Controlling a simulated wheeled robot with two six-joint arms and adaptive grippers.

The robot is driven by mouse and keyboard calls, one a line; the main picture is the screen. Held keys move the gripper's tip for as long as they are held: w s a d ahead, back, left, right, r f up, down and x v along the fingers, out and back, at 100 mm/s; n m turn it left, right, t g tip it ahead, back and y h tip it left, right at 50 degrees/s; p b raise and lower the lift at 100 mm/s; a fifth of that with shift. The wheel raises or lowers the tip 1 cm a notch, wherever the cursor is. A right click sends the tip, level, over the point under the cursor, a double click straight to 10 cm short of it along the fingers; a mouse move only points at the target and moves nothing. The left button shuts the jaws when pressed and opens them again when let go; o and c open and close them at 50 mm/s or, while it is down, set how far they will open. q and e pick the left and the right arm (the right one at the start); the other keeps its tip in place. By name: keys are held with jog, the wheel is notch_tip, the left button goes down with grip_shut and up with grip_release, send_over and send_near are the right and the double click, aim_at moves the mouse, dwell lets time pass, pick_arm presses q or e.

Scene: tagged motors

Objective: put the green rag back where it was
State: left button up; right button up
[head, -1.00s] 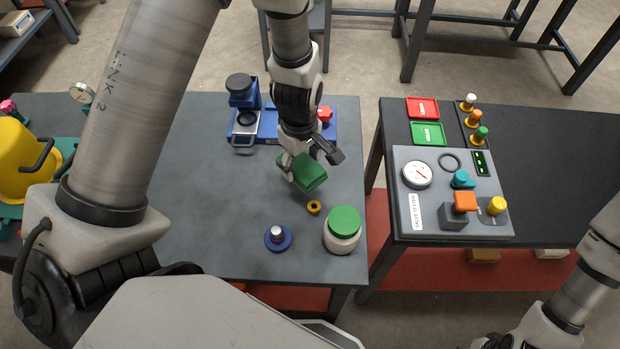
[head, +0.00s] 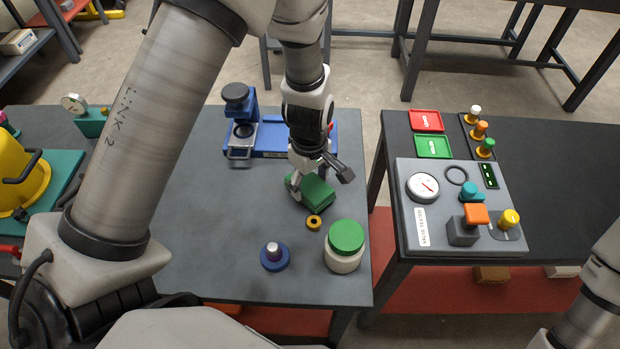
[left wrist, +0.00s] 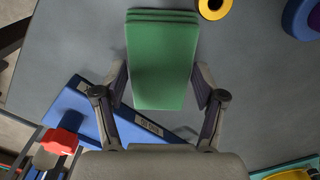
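The green rag (head: 312,191) is a folded, layered pad over the left table (head: 200,215), just behind a small yellow ring (head: 314,222). My left gripper (head: 318,180) reaches down to it from behind. In the left wrist view, the rag (left wrist: 162,58) lies between the two fingers (left wrist: 160,85), which are against its side edges. I cannot tell whether the rag touches the table or hangs slightly above it. My right gripper is out of view; only part of the right arm shows at the lower right.
A green-lidded jar (head: 345,245) and a blue round base with a peg (head: 275,256) stand in front. A blue fixture (head: 270,140) is behind. The valve tester (head: 460,205) and red and green trays (head: 432,146) are on the right table, across a gap.

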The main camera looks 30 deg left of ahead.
aim_at(310, 184)
pick_arm(q)
jog(key=shift+o, duration=0.7)
notch_tip(310, 184, up, 13)
jog(key=shift+f, duration=0.1)
